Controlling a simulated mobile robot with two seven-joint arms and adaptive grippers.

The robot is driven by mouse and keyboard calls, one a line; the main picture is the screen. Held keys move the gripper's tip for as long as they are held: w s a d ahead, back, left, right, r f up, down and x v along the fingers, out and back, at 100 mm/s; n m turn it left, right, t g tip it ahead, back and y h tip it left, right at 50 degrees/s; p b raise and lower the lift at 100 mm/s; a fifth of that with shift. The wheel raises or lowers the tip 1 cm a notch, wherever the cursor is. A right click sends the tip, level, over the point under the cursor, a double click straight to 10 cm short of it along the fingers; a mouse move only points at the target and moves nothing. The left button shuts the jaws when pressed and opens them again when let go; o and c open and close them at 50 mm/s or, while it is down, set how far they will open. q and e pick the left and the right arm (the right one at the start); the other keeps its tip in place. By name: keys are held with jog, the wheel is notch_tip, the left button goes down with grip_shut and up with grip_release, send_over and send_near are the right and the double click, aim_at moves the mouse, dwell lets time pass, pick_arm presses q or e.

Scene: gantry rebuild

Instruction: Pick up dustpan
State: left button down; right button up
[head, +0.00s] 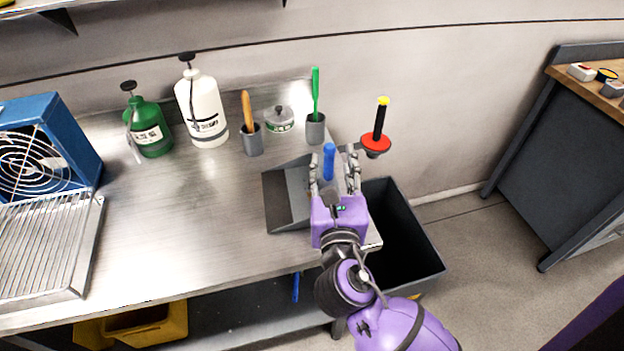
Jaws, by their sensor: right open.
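A dark grey dustpan (287,197) lies on the metal bench near its right edge. Its blue handle (329,162) points up and away from the pan. My right gripper (334,168) is open, with one finger on each side of the blue handle in the picture. I cannot tell whether the fingers touch the handle. Part of the dustpan's right side is hidden behind the gripper. My left gripper is not in view.
Grey holders with an orange-handled tool (247,112) and a green-handled brush (316,92) stand behind the dustpan. A red disc with a black and yellow handle (376,142) is at the right. A dark bin (415,255) stands beside the bench. The bench's middle (175,215) is clear.

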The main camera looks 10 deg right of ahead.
aim_at(329, 167)
jog(key=f+b, duration=0.1)
jog(key=f, duration=0.5)
jog(key=shift+s+f, duration=0.1)
jog(key=shift+s, duration=0.1)
jog(key=x, duration=0.2)
jog(key=shift+w, duration=0.25)
jog(key=x, duration=0.5)
jog(key=shift+w, duration=0.15)
grip_shut()
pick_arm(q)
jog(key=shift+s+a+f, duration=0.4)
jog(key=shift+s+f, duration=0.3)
